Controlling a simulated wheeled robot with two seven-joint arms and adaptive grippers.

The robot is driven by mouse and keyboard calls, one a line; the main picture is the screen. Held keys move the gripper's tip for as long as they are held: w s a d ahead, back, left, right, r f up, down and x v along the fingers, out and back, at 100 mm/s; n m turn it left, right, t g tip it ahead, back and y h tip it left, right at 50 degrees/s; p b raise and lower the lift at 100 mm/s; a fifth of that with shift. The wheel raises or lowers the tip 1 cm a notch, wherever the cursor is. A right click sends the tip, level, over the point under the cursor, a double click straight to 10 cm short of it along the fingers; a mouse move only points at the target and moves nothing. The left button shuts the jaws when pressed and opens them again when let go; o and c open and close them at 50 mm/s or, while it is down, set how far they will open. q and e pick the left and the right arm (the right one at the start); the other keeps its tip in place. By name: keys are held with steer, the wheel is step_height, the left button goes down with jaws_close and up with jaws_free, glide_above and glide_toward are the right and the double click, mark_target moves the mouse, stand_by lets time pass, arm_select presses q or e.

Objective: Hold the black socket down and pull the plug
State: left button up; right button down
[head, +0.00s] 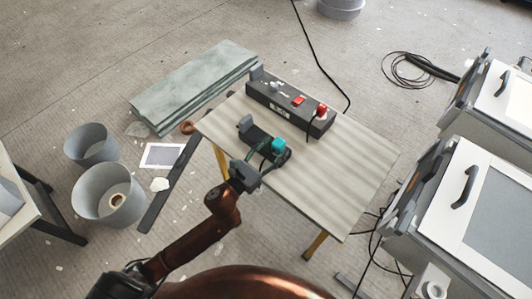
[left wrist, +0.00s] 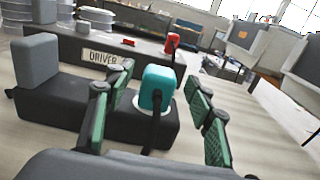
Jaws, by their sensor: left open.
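The black socket (head: 258,136) is a low block on the table, with a grey upright block at its left end. It also shows in the left wrist view (left wrist: 65,112). A teal plug (head: 279,145) stands in the socket's right end, inside a pale ring. In the left wrist view the teal plug (left wrist: 158,88) is upright, with a dark cord hanging at its front. My left gripper (head: 267,163) is open at the plug. Its green-padded fingers (left wrist: 163,105) are on either side of the plug, with visible gaps. My right gripper is not in view.
Behind the socket lies a long dark box (head: 275,98) labelled DRIVER, with a red switch and a red plug (head: 321,111). The table's (head: 345,185) right part is bare. Grey buckets (head: 92,143) and stacked green-grey sheets (head: 195,80) are on the floor to the left.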

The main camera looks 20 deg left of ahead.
arm_select(q)
steer(key=shift+x, duration=1.35)
steer(key=shift+c, duration=0.2)
jaws_close()
